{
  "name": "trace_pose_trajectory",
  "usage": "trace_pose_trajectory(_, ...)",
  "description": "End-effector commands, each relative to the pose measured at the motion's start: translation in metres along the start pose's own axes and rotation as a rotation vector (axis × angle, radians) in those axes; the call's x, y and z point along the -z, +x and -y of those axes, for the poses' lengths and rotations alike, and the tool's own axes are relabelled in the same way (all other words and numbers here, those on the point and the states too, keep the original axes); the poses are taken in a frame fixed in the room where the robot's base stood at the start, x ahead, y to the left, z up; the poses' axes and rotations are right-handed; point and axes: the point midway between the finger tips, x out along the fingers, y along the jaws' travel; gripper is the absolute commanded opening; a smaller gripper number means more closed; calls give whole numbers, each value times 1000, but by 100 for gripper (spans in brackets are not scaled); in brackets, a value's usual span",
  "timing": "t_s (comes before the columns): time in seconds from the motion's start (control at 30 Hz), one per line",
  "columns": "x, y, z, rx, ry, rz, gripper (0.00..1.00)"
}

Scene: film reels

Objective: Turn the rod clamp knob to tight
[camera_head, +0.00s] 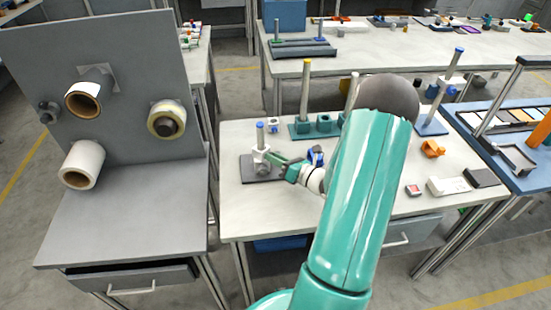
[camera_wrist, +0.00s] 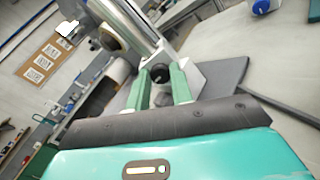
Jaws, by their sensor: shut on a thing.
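The rod clamp (camera_head: 261,155) is a small pale block on an upright metal rod with a blue top (camera_head: 260,128). It stands on a dark grey base plate (camera_head: 248,170) at the left end of the white table. My gripper (camera_head: 272,158) reaches it from the right. In the wrist view my gripper's two green fingers (camera_wrist: 161,86) are shut on the dark clamp knob (camera_wrist: 160,72), which shows between their tips. The pale clamp body (camera_wrist: 193,77) and the shiny rod (camera_wrist: 130,25) are just beyond. The knob's lower part is hidden, and I cannot tell how tight it is.
A teal rack (camera_head: 300,130) with a yellow-topped post stands behind my gripper. A grey stand with tape rolls (camera_head: 83,100) is at the left. The table front (camera_head: 240,215) is clear.

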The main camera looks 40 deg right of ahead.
Motion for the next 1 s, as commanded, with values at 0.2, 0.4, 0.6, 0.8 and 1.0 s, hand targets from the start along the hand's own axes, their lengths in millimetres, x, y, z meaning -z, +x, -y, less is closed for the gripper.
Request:
trace_pose_trajectory(0.2, 0, 0, 0, 0, 0, -1, 45)
trace_pose_trajectory(0.4, 0, -1, 0, 0, 0, 0, 45)
trace_pose_trajectory(0.6, 0, -18, 1, 3, -1, 0, 45)
trace_pose_trajectory(0.8, 0, -60, 1, 4, 0, 1, 45)
trace_pose_trajectory(1.0, 0, -104, 1, 4, 0, 0, 45)
